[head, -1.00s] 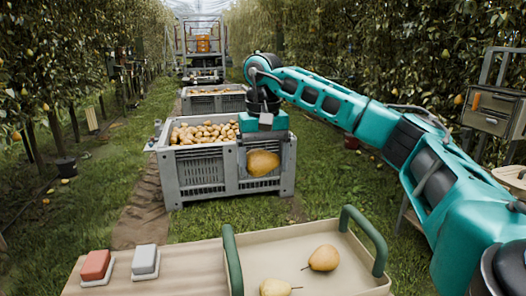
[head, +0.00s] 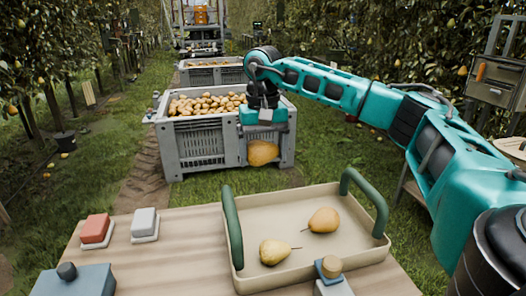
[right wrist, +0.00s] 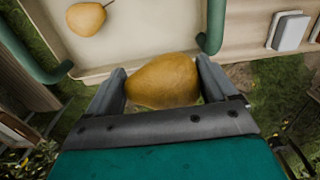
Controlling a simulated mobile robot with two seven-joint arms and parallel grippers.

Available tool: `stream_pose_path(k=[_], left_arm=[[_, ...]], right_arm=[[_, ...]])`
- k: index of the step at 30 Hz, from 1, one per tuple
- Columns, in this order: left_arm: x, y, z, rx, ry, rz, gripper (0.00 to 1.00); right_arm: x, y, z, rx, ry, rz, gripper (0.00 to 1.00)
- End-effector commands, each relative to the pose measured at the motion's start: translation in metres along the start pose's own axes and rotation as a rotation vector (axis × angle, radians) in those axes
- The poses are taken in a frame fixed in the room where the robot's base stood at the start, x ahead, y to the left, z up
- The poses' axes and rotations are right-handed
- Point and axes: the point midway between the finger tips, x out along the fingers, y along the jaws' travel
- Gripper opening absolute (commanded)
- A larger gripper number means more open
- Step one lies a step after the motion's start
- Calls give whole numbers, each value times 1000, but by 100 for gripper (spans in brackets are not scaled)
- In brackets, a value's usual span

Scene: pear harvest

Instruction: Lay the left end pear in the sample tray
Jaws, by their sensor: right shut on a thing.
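My right gripper (head: 263,139) is shut on a yellow-brown pear (head: 262,153) and holds it in the air beyond the tray's far edge. In the right wrist view the held pear (right wrist: 163,80) sits between both fingers (right wrist: 160,88). The beige sample tray (head: 285,202) with green handles stands on the wooden table. Two pears lie in it: one right of the middle (head: 323,220) and one nearer the front left (head: 275,252). One tray pear (right wrist: 86,18) shows in the right wrist view. My left gripper is not in view.
A red block (head: 95,229) and a white block (head: 145,222) sit on the table (head: 180,250) left of the tray. A blue-grey box (head: 75,281) is at the front left. A blue item with a tan knob (head: 330,267) is at the tray's front. A grey pear crate (head: 200,148) stands beyond.

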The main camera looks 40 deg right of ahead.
Motion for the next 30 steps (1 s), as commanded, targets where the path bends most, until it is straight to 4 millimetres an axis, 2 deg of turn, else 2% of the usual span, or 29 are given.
stream_pose_path(k=[11, 30], left_arm=[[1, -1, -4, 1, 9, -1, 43], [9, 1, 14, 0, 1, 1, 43]], right_arm=[[0, 0, 0, 0, 0, -1, 50], [32, 0, 0, 0, 0, -1, 50]])
